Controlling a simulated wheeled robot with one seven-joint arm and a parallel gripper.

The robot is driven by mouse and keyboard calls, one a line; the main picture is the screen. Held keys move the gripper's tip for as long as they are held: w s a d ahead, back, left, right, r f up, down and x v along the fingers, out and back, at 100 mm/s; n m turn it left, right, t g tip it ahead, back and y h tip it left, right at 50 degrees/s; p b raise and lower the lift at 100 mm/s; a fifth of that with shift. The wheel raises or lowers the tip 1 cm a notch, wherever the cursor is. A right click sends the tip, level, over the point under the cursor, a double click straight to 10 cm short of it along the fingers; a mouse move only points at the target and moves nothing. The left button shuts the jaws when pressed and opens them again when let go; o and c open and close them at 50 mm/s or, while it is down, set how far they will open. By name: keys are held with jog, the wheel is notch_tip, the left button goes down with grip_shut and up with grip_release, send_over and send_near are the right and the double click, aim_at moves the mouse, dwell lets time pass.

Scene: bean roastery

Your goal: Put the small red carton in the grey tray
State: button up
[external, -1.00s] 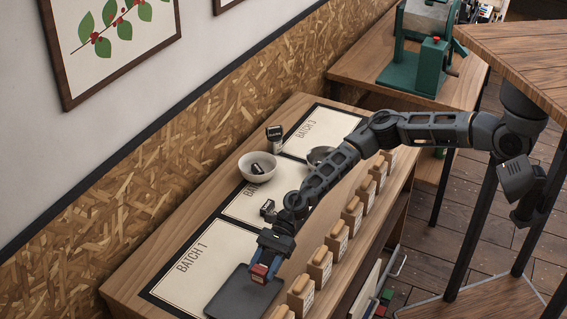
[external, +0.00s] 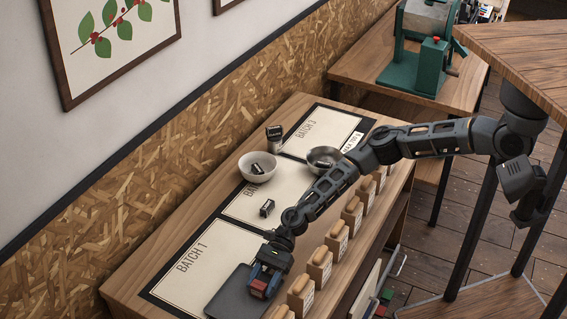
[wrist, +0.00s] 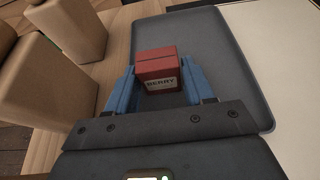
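The small red carton (wrist: 158,66), with a label reading "BERRY", is between the blue fingers of my gripper (wrist: 160,82). My gripper (external: 265,279) appears shut on it, with a finger at each side. The grey tray (wrist: 232,75) lies under and beyond the carton in the wrist view. In the external view the red carton (external: 259,285) is low over the right part of the tray (external: 228,296). Whether its underside touches the tray floor is hidden.
Several tan bags (external: 300,293) stand in a row along the table's front edge, close to my gripper. A white bowl (external: 257,169), a metal bowl (external: 323,155) and a small black-and-white carton (external: 267,208) are farther back. The BATCH 1 mat (external: 192,268) is mostly clear.

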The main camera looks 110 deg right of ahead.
jog(key=o, duration=0.4)
jog(key=shift+c, duration=0.2)
jog(key=shift+r, duration=0.2)
jog(key=shift+s+d+r, duration=0.1)
jog(key=shift+d, duration=0.05)
jog(key=v, duration=1.1)
jog(key=shift+s+d+r, duration=0.15)
jog(key=shift+s, duration=0.1)
